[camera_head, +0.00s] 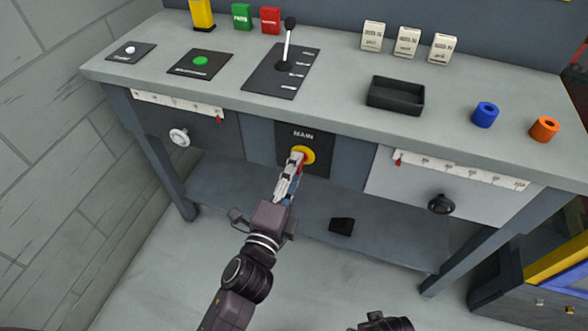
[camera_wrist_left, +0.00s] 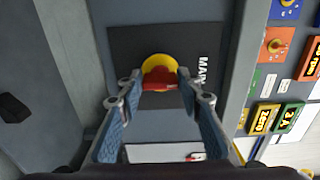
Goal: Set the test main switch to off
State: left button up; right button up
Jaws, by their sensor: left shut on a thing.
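The main switch is a yellow disc (camera_head: 308,155) with a red handle (camera_wrist_left: 158,80), on a dark plate marked MAIN (camera_head: 303,135) on the bench front. In the left wrist view, the yellow disc (camera_wrist_left: 160,62) shows behind the handle, and the handle lies between the fingertips, roughly along the line towards the MAIN lettering. My left gripper (camera_head: 298,157) is shut on the red handle, and its fingers hide part of the switch in the head view. A dark part of my own body shows at the bottom edge of the head view; no right fingers show.
The bench top (camera_head: 340,110) carries a lever on a black plate (camera_head: 272,82), a green button (camera_head: 200,61), a black tray (camera_head: 396,95), and blue (camera_head: 485,114) and orange (camera_head: 545,129) pieces. Drawers with a white knob (camera_head: 180,137) and black knob (camera_head: 441,204) flank the switch.

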pick_arm(q)
jog(key=o, duration=1.1)
jog(key=shift+o, duration=0.3)
pick_arm(e)
jog(key=shift+s+f, duration=0.1)
jog(key=shift+s, duration=0.25)
jog(key=shift+s+a, duration=0.1)
pick_arm(q)
jog(key=v, duration=1.2)
pick_arm(e)
jog(key=shift+w, duration=0.2)
pick_arm(q)
jog(key=shift+a, duration=0.1)
